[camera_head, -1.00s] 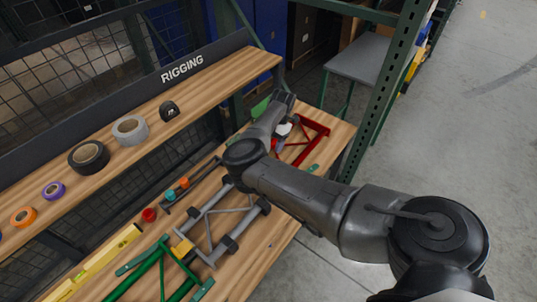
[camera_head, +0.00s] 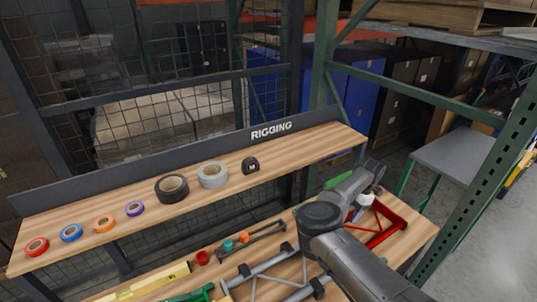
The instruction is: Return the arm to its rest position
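My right arm (camera_head: 352,258) comes in from the bottom right and bends over the lower bench. Its dark grey end, with the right gripper (camera_head: 372,170), is over the far right part of that bench, beside a red frame (camera_head: 378,230). The fingers are too small and covered to tell open from shut. A small white thing (camera_head: 366,200) shows next to the arm's end; I cannot tell whether it is touched. My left gripper is not in view.
The upper "RIGGING" shelf (camera_head: 60,215) bears several tape rolls, including a black one (camera_head: 172,189). The lower bench holds a grey frame (camera_head: 255,275), a green frame (camera_head: 195,295) and a yellow level (camera_head: 150,285). A green rack post (camera_head: 480,180) stands at right.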

